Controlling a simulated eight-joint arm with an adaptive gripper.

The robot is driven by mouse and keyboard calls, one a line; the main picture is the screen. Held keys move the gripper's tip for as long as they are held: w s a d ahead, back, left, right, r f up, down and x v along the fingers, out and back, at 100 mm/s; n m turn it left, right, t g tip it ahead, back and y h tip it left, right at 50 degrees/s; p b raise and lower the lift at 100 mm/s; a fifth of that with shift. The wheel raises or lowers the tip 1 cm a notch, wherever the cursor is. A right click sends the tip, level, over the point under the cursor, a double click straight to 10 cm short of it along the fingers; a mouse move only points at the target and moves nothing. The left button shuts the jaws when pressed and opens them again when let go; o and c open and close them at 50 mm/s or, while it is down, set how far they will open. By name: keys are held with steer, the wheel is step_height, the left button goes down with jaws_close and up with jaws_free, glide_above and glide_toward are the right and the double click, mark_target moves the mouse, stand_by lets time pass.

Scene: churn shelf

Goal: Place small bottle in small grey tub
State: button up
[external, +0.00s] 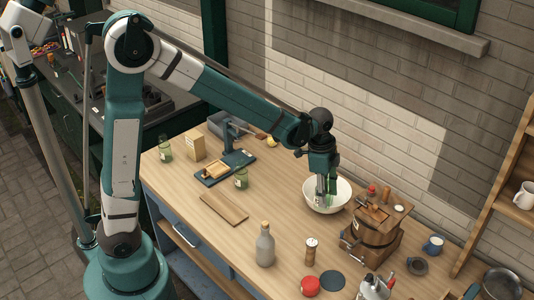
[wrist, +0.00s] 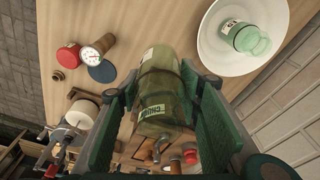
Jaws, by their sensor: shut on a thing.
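My gripper (external: 325,190) is shut on a green glass bottle with a pale label, which fills the middle of the wrist view (wrist: 165,95) between the two green fingers (wrist: 166,112). In the external view the gripper points down at the white bowl (external: 309,203); the held bottle is hard to make out there. A small pale green bottle (wrist: 250,38) lies inside the bowl in the wrist view. The small grey tub (external: 216,122) stands at the far left back of the table, away from my gripper. Its inside is mostly hidden.
Green bottles (external: 165,149) (external: 241,180), a carton (external: 195,146) and a scale-like stand (external: 226,167) stand near the tub. A wooden grinder (external: 374,232) is right of the bowl. A grey bottle (external: 265,247) stands in front. The table between is largely clear around a board (external: 224,208).

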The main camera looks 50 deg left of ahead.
steer(key=w+a+n+p, duration=0.1)
steer(key=w+a+n, duration=0.2)
steer(key=w+a, duration=0.65)
steer(key=w+a+n+y, duration=0.1)
steer(key=w+a+n, duration=0.3)
steer(key=a, duration=1)
steer(key=w+a+n+p, duration=0.1)
steer(key=w+a+n, duration=0.1)
steer(key=w+a, duration=0.8)
steer(key=s+a+n, duration=0.1)
steer(key=a+n, duration=0.2)
steer(key=a, duration=1.2)
steer(key=s+a+n+y, duration=0.1)
steer(key=s+a+n, duration=0.15)
steer(key=a, duration=1.25)
steer(key=a+n, duration=0.3)
steer(key=a, duration=1.2)
steer(key=shift+t, duration=0.4)
steer(key=shift+s+f+p, duration=0.15)
steer(key=shift+f+p, duration=0.2)
steer(key=shift+f, duration=2.25)
steer(key=shift+f, duration=0.1)
step_height(320, 180, down, 6)
